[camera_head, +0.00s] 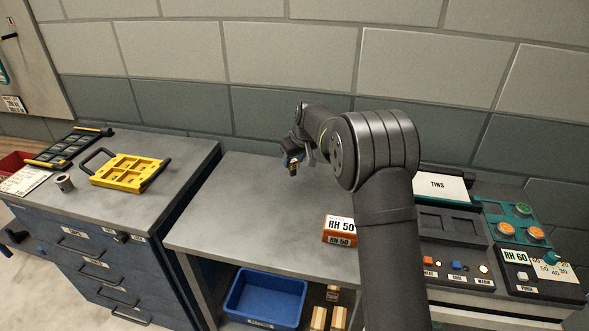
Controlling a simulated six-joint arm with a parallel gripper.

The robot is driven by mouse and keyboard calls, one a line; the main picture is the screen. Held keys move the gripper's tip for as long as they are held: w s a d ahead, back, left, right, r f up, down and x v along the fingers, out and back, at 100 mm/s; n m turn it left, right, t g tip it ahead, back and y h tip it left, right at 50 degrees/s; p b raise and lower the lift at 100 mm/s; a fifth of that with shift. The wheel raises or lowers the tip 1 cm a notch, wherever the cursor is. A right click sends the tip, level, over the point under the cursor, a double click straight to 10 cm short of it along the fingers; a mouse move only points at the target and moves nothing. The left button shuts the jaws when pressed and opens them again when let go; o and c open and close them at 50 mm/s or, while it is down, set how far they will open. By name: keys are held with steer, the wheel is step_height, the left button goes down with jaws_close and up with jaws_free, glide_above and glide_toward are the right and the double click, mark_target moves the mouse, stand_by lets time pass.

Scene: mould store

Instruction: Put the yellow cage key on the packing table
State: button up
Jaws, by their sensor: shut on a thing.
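My gripper (293,163) is above the back part of a grey-topped table (240,205), which looks like the packing table. It is shut on a small yellowish thing (293,171), which looks like the yellow cage key, though it is too small to read clearly. The held thing appears to hang just below the fingers. I cannot tell from this view how high it is above the tabletop. My arm covers the right part of the table.
An orange box marked RH 50 (340,225) stands at the table's front right. A control panel (450,250) is at right. A blue bin (264,297) sits below. A blue drawer cabinet (95,265) at left bears a yellow mould (128,172). The table's left and middle are clear.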

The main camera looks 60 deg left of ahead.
mark_target(295, 169)
steer(key=shift+f, duration=1.9)
steer(key=shift+f, duration=0.2)
steer(key=o, duration=1)
steer(key=shift+r, duration=0.15)
steer(key=v, duration=1.2)
steer(key=shift+r, duration=0.1)
